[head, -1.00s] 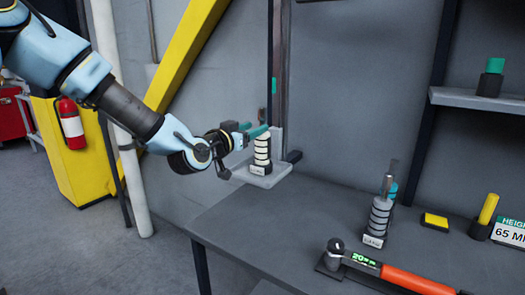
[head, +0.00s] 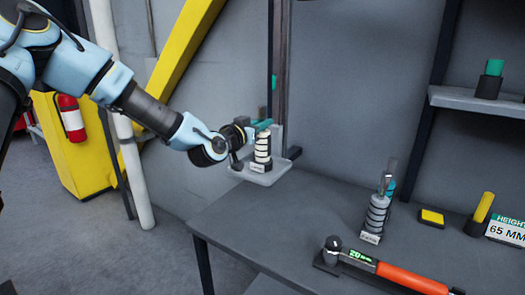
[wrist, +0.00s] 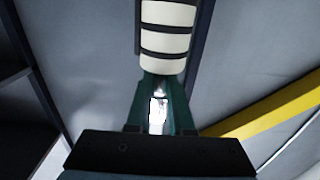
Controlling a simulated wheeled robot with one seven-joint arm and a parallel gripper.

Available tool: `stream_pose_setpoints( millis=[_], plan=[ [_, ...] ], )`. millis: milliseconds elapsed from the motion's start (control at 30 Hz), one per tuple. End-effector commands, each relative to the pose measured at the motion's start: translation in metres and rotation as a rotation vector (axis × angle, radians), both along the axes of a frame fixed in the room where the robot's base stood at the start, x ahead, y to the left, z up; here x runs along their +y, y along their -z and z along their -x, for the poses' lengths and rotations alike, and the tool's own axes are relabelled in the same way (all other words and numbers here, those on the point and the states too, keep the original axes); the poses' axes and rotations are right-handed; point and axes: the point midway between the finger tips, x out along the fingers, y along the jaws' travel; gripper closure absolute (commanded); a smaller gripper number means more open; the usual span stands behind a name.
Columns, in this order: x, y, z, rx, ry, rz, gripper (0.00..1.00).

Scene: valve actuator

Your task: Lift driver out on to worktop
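A stack of cream and black rings (head: 262,147) stands upright on a small pale platform (head: 268,176) at the worktop's far left corner. My gripper (head: 260,124), with teal fingers, is at the top of this stack. In the wrist view the fingers (wrist: 161,95) reach to the end of the ringed stack (wrist: 166,38). A bright metallic piece (wrist: 157,115) shows between them; I cannot tell whether they grip it. A grey ringed stack (head: 376,215) with a metallic upright piece (head: 388,178) stands on the grey worktop (head: 290,228). I cannot tell which item is the driver.
An orange-handled tool (head: 412,280) with a lit display lies at the front right. A yellow block (head: 432,217), a yellow upright piece (head: 482,210) and a height sign (head: 505,228) are at the right. The middle of the worktop is clear.

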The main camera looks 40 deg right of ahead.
Motion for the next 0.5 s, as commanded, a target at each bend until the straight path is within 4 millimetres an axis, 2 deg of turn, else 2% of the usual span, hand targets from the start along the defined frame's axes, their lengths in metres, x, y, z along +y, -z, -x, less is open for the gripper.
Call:
stream_pose_setpoints(
  millis=[33, 133, 500],
  plan=[
    [0.0, -0.0001, -0.0001, 0.0, 0.0, 0.0, 0.89],
    [0.0001, -0.0001, -0.0001, 0.0, 0.0, 0.0, 1.0],
    [0.0002, -0.0002, -0.0002, 0.0, 0.0, 0.0, 1.0]
  ],
)
